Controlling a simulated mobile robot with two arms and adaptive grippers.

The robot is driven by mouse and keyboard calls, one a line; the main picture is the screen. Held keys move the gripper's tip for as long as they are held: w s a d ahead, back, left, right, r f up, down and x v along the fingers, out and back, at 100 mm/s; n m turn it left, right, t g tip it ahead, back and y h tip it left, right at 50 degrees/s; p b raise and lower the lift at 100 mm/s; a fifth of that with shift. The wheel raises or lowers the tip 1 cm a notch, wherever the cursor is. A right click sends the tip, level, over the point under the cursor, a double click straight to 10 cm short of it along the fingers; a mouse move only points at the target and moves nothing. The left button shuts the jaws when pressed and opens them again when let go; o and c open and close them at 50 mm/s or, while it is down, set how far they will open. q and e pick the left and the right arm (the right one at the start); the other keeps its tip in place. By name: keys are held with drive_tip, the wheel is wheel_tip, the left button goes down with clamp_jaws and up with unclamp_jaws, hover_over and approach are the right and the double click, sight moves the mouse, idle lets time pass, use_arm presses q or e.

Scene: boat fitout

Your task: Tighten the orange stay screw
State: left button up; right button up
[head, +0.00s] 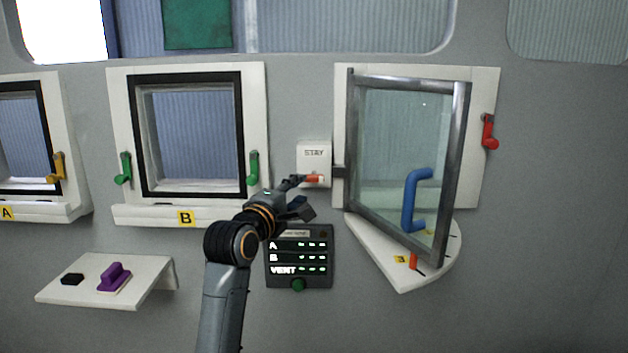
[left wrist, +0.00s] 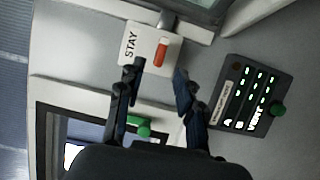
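The orange stay screw (head: 314,179) is a short orange handle with a pale end, at the lower part of the white plate marked STAY (head: 314,154). In the left wrist view the screw (left wrist: 161,52) lies just beyond my fingertips, roughly between their lines. My left gripper (head: 303,197) is open and empty, its fingers spread in the left wrist view (left wrist: 159,70). One finger overlaps the screw's left end in the head view; I cannot tell if it touches. My right gripper is not in view.
The grey-framed vent window (head: 455,165) with a blue handle (head: 410,200) stands swung out over a rounded sill (head: 400,281) right of the plate. Below the plate is a dark indicator panel (head: 300,281). Window B's green latch (head: 253,167) is close on the left.

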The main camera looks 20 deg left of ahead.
sight(312, 180)
use_arm(q)
drive_tip(key=w, duration=0.6)
drive_tip(key=w+d, duration=0.1)
drive_tip(key=w, duration=0.2)
drive_tip(key=shift+w+p, duration=0.15)
drive_tip(key=shift+p, duration=0.2)
clamp_jaws()
